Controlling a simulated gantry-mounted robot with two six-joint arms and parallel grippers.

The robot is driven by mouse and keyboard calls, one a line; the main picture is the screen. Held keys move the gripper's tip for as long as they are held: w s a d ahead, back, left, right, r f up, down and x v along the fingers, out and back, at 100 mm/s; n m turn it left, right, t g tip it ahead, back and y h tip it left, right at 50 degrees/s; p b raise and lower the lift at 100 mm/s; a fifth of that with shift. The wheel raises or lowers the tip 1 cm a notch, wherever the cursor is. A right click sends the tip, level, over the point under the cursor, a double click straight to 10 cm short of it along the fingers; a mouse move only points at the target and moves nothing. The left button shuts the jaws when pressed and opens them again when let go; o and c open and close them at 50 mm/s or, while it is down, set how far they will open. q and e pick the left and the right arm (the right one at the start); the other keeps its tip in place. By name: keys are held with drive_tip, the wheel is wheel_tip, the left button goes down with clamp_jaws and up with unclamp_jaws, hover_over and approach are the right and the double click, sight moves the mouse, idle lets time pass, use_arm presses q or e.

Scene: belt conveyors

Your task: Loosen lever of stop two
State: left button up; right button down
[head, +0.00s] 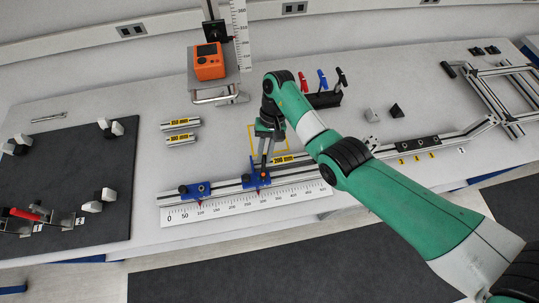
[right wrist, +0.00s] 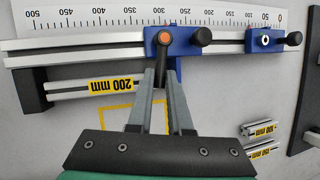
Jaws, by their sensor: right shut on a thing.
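A rail (head: 225,186) with a millimetre scale (head: 245,206) in front of it carries two blue stops. The stop at the right (head: 256,184) stands near the scale's middle and the other stop (head: 195,190) near the 100 mark. In the right wrist view, the first of these (right wrist: 186,42) has a dark lever with an orange pivot (right wrist: 164,38) and a black knob (right wrist: 202,36). My right gripper (right wrist: 161,84) reaches over the rail from behind, its fingers shut on this lever, which they partly hide. My left gripper is not in view.
A bar labelled 200 mm (right wrist: 112,86) lies beside the rail. Two short labelled bars (head: 181,123) lie behind. An orange device (head: 209,62) stands on a raised platform (head: 222,84). A dark mat (head: 70,180) with fixtures fills the left side.

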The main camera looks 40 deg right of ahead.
drive_tip(key=n+b, duration=0.1)
drive_tip(key=n+g+b, duration=0.1)
drive_tip(key=b, duration=0.1)
drive_tip(key=shift+w+a+f, duration=0.3)
drive_tip(key=shift+w+a, duration=0.1)
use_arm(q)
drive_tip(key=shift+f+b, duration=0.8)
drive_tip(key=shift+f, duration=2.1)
use_arm(e)
drive_tip(key=shift+w+a+r+n+h, duration=0.1)
drive_tip(key=shift+a+n+h, duration=0.1)
drive_tip(key=shift+n, duration=0.2)
drive_tip(key=shift+w+a+r+n+h, duration=0.1)
drive_tip(key=shift+n+h, duration=0.1)
drive_tip(key=shift+n, duration=0.2)
drive_tip(key=c, duration=0.8)
unclamp_jaws()
drive_tip(key=shift+c, duration=0.2)
drive_tip(key=shift+r, duration=0.1)
